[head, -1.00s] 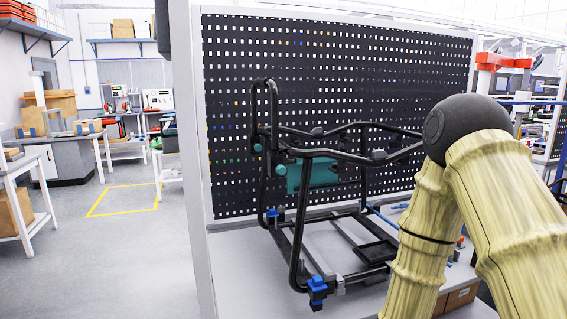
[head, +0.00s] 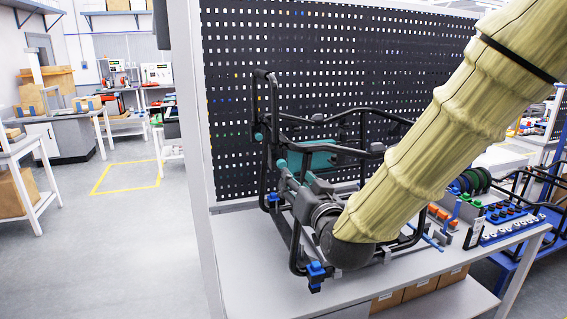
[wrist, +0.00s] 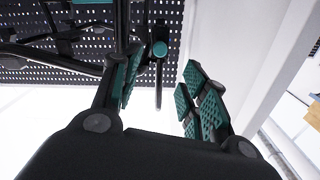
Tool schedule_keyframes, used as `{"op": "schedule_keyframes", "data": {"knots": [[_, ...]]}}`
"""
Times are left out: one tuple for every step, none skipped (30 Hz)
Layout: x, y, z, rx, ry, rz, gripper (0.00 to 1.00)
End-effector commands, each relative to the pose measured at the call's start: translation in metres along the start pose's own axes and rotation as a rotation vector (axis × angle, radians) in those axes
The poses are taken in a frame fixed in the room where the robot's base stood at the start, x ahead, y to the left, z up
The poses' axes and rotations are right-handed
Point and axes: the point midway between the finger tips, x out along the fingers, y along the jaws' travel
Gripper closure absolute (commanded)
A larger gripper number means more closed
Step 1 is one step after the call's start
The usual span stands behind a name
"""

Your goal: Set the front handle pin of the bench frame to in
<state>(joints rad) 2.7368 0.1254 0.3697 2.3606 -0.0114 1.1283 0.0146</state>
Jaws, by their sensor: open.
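The bench frame (head: 296,240), made of black tubes, stands on a light table in front of a pegboard. A teal round knob (head: 259,136) sits on its left upright. A second teal spot (head: 281,163) lies lower right, close to my gripper (head: 284,178); I cannot tell whether it is a knob or a finger pad. In the wrist view my gripper (wrist: 163,62) is open, with teal pads on both fingers. A teal knob (wrist: 160,48) on a dark stem appears between the fingertips, apparently ungripped. I cannot tell whether its pin is in or out.
The black pegboard (head: 330,60) rises behind the frame. Blue clamps (head: 316,270) sit at the frame's base. A blue panel with several knobs (head: 500,228) and spools (head: 470,182) lie on the right of the table (head: 245,275). Floor at the left is open.

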Motion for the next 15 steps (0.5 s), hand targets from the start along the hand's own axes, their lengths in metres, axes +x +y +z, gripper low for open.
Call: {"op": "schedule_keyframes", "data": {"knots": [[0.002, -0.001, -0.003, 0.0, 0.003, -0.001, 0.56], [0.004, -0.001, -0.003, 0.0, 0.003, -0.001, 0.56], [0.007, -0.001, -0.003, 0.0, 0.003, -0.001, 0.56], [0.009, -0.001, -0.003, 0.0, 0.002, -0.001, 0.56], [0.013, -0.001, -0.003, -0.001, 0.002, -0.001, 0.56], [0.018, -0.001, -0.003, -0.001, 0.002, -0.001, 0.56], [0.021, -0.002, -0.003, -0.001, 0.002, -0.001, 0.56], [0.025, -0.002, -0.003, -0.001, 0.001, -0.001, 0.56], [0.032, -0.002, -0.004, -0.001, 0.002, -0.001, 0.56], [0.036, -0.002, -0.004, -0.001, 0.002, -0.001, 0.56], [0.04, -0.001, -0.004, -0.001, 0.002, -0.001, 0.56], [0.047, -0.001, -0.004, 0.0, 0.002, -0.001, 0.56], [0.051, -0.001, -0.004, -0.001, 0.002, -0.001, 0.56], [0.055, -0.002, -0.004, -0.001, 0.002, -0.001, 0.56], [0.061, -0.002, -0.004, -0.001, 0.002, -0.001, 0.56]]}}
